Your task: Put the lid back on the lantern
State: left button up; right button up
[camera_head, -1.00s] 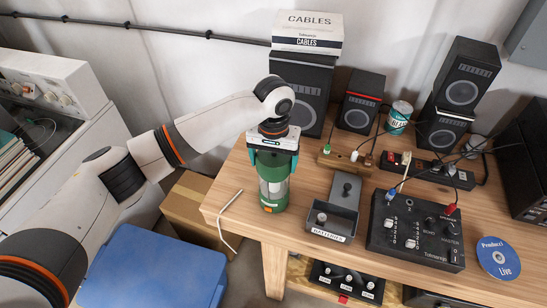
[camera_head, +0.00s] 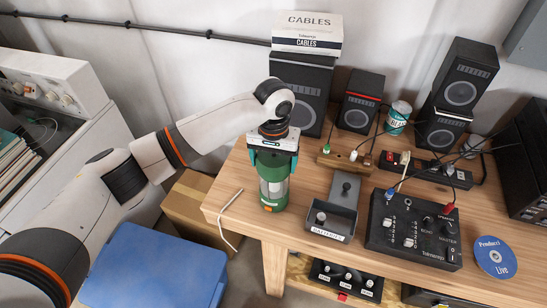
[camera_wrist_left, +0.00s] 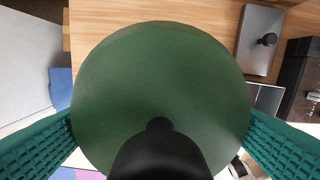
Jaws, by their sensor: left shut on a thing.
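The green lantern (camera_head: 273,190) with a clear middle stands upright near the left end of the wooden table. My left gripper (camera_head: 272,157) is directly above it, pointing down, with its teal fingers at the sides of the green lid. In the left wrist view the round green lid (camera_wrist_left: 160,80) with a black knob fills the middle, between the two ridged teal fingers. The gripper is shut on the lid. The lid appears to sit at the lantern's top; whether it is fully seated I cannot tell. My right gripper is not in view.
A grey batteries tray (camera_head: 332,218) with a lidded compartment is right of the lantern. A black mixer (camera_head: 412,230) stands farther right. A black speaker (camera_head: 303,90) is behind my gripper. A white cable (camera_head: 222,215) lies at the table's left edge.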

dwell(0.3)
pick_arm(q)
jog(key=o, duration=0.9)
jog(key=shift+r+p, duration=1)
jog(key=shift+r, duration=2.5)
grip_shut()
